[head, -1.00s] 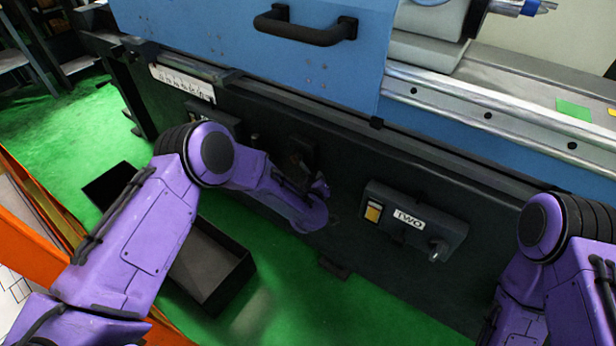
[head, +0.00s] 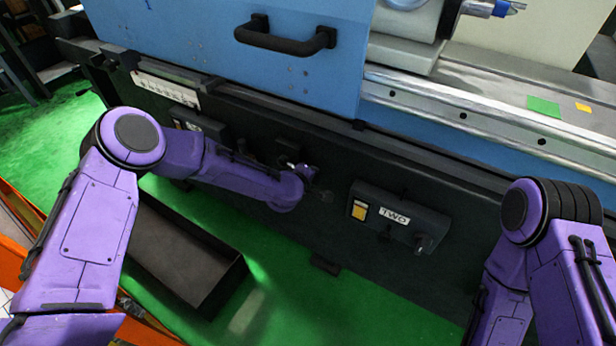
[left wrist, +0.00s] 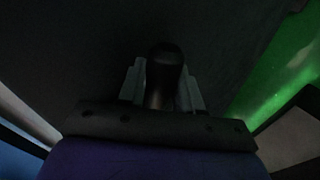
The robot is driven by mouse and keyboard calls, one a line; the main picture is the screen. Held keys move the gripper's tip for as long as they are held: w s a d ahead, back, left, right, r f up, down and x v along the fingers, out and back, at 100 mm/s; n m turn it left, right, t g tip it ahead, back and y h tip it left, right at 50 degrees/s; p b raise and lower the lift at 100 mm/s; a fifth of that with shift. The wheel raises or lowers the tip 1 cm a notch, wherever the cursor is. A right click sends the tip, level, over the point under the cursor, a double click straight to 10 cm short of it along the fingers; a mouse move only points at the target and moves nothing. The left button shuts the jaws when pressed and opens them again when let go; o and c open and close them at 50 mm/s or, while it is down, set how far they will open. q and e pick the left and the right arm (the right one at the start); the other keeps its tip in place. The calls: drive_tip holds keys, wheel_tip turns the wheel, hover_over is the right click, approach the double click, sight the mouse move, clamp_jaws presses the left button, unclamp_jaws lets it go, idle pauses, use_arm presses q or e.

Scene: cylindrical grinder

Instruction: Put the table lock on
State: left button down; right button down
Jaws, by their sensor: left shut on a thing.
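My left gripper (left wrist: 161,88) is shut on a dark, round-ended knob or handle (left wrist: 164,62) in the left wrist view. The two grey fingers press it from either side, and it stands up between them. In the head view my left arm reaches to the dark front of the machine, left of the box labelled TWO. The gripper there (head: 290,160) is small, dark and partly hidden by my wrist, so I cannot tell the lock's position. My right arm shows at the right edge, but its gripper is outside the frame.
The TWO control box (head: 400,218), with a yellow button and a knob, juts from the machine front right of my left wrist. A black handle (head: 285,36) is on the blue door above. An open dark tray (head: 180,255) lies on the green floor.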

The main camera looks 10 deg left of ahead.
use_arm(q)
drive_tip(key=shift+r, duration=0.1)
idle(0.3)
drive_tip(key=c, duration=0.8)
unclamp_jaws()
drive_tip(key=shift+c, duration=0.2)
drive_tip(key=shift+s, duration=0.1)
drive_tip(key=v, duration=1)
drive_tip(key=shift+r, duration=0.2)
drive_tip(key=shift+s+a, duration=0.1)
drive_tip(key=shift+a, duration=0.05)
drive_tip(key=s+a+f+m+g+y, duration=0.1)
drive_tip(key=s+a+f+g, duration=0.1)
drive_tip(key=s+a+f, duration=0.35)
drive_tip(key=s+a+f+m+g+y, duration=0.1)
drive_tip(key=s+a+f+m+y, duration=0.1)
drive_tip(key=s+f, duration=0.65)
drive_tip(key=s+a+f+m+g+y+p, duration=0.1)
drive_tip(key=s+a, duration=0.4)
drive_tip(key=s, duration=0.5)
drive_tip(key=s+a+f+m+g+y+p, duration=0.1)
drive_tip(key=s+a, duration=0.4)
drive_tip(key=s, duration=0.5)
drive_tip(key=f+m+g, duration=0.1)
drive_tip(key=g, duration=0.1)
drive_tip(key=shift+s+f+g, duration=0.25)
drive_tip(key=shift+s+g, duration=0.05)
drive_tip(key=shift+s, duration=0.1)
